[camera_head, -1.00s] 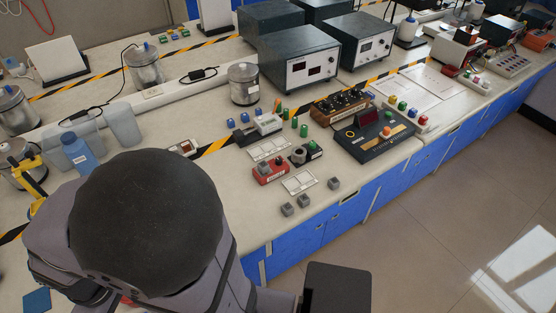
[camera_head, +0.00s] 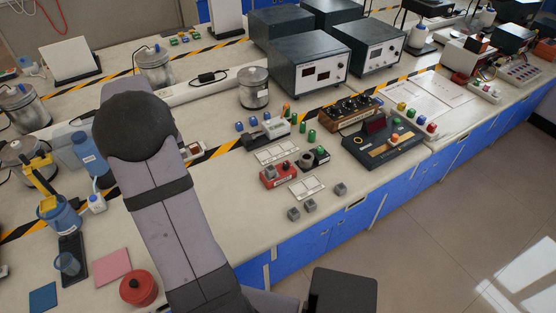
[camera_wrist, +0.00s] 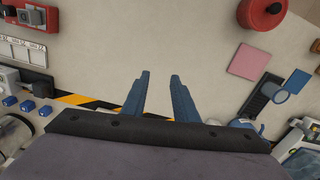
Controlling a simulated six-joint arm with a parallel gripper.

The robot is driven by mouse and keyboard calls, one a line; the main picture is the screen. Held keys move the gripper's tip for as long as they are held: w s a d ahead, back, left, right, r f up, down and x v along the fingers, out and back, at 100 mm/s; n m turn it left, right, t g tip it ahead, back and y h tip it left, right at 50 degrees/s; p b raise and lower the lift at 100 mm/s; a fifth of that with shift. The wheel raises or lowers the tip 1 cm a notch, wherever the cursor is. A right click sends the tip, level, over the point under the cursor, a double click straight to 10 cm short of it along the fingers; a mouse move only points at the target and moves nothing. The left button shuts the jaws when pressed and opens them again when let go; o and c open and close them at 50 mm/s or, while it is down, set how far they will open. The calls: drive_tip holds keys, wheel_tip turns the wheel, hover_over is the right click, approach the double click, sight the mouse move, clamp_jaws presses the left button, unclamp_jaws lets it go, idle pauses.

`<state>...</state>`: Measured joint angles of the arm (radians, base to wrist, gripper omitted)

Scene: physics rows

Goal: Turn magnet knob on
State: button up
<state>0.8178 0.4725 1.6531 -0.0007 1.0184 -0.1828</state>
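No knob in view can be surely told as the magnet knob. A black control box (camera_head: 385,150) with a dark red display and an orange part stands on the bench at right. Behind it is a brown box (camera_head: 346,115) with several black knobs on top. A small red device (camera_head: 277,176) and a dark device with a green part (camera_head: 315,158) sit in front left of these. My gripper (camera_wrist: 158,82) shows in the wrist view, fingers apart and empty, over bare bench.
Grey cubes (camera_head: 309,205) lie near the bench's front edge. Large dark instruments (camera_head: 308,70) and a metal canister (camera_head: 253,88) stand behind. Bare bench lies right of my arm.

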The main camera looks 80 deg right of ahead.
drive_tip(key=s+d+f+m, duration=0.1)
drive_tip(key=s+d, duration=0.3)
drive_tip(key=d, duration=0.2)
drive_tip(key=s+d+m, duration=0.2)
drive_tip(key=s+d, duration=0.1)
drive_tip(key=d, duration=0.3)
drive_tip(key=m, duration=0.3)
hover_over(286, 164)
wheel_tip(286, 164, down, 3)
drive_tip(key=shift+r, duration=0.1)
drive_tip(key=shift+f+p, duration=1.25)
drive_tip(key=shift+f, duration=2.4)
clamp_jaws()
